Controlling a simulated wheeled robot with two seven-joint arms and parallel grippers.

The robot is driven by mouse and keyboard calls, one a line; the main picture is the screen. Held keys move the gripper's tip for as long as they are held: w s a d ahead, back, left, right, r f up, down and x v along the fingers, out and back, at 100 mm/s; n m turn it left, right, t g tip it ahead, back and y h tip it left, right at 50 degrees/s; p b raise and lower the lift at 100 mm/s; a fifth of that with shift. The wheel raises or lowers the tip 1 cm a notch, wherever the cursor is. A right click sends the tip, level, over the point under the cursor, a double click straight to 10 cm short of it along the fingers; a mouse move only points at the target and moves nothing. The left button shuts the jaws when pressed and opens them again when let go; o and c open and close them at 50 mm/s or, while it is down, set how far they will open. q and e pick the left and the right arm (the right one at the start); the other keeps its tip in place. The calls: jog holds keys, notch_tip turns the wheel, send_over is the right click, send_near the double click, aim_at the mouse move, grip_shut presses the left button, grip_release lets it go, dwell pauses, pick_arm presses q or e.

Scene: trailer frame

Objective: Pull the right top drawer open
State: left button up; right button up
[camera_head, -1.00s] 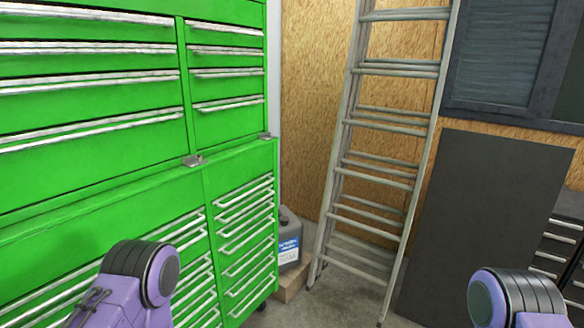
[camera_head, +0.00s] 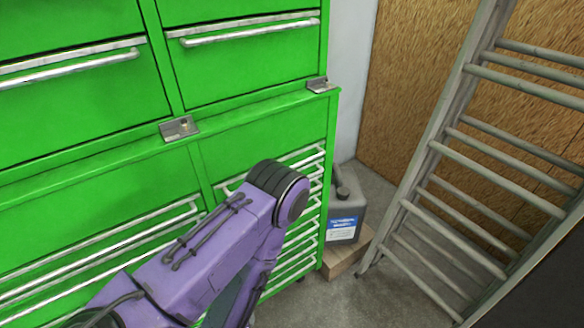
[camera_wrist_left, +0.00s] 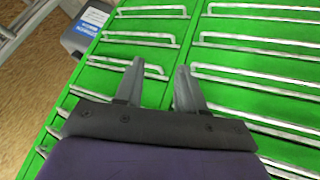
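The green tool cabinet fills the left of the head view. Its right upper column shows a drawer (camera_head: 245,40) with a long metal handle, shut. The lower right column has several thin drawers (camera_head: 305,160) with bar handles, partly hidden behind my left arm. In the left wrist view, my left gripper (camera_wrist_left: 158,70) has its two fingers apart, with nothing between them. They point at the cabinet front near the handles of the narrower drawers (camera_wrist_left: 140,38); contact cannot be told. The gripper is hidden in the head view. My right gripper is in no view.
Wider left-column drawers (camera_head: 100,250) stand beside the right column. A grey canister (camera_head: 345,215) sits on a wooden block (camera_head: 347,255) by the cabinet's right side. A ladder (camera_head: 440,150) leans further right. Some floor (camera_head: 310,305) is clear between them.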

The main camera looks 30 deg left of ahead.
pick_arm(q)
jog(key=w+a+r+n+t+y+b, duration=0.1)
jog(key=w+a+r+n+t+y, duration=0.1)
jog(key=w+r+n+t, duration=0.5)
jog(key=w+a+r+n+t+y, duration=0.2)
jog(key=w+r+n+t, duration=0.15)
jog(key=w+r, duration=0.8)
jog(key=w+a+r+p, duration=0.1)
jog(key=w+a+r, duration=0.1)
jog(key=w, duration=0.4)
jog(key=w+a+r+p, duration=0.1)
jog(key=w+r+p, duration=0.1)
jog(key=w, duration=0.4)
jog(key=shift+a+r+n+t+y, duration=0.3)
jog(key=shift+a+n+t, duration=0.1)
jog(key=shift+n+t, duration=0.05)
jog(key=shift+c, duration=1.3)
grip_shut()
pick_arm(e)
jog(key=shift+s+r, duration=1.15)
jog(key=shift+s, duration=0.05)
